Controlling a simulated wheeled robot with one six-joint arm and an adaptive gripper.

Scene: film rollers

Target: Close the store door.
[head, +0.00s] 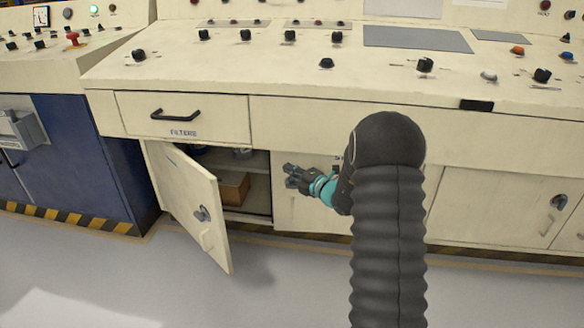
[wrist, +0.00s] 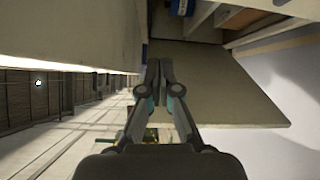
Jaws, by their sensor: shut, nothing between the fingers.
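The store door (head: 190,200) is the cream cupboard door at the lower left of the console. My gripper (head: 288,175) is shut and empty, in front of the panel right of the opening and apart from the door. In the wrist view the gripper (wrist: 158,68) points towards a grey-beige panel (wrist: 220,90), apparently the door's inner face. Whether they touch is unclear.
Inside the cupboard are a shelf and a brown box (head: 232,188). A drawer (head: 182,117) marked FILTERS is shut above the opening. A blue cabinet (head: 80,150) stands left of the door. Grey floor (head: 130,270) is clear in front. My arm hides part of the console front.

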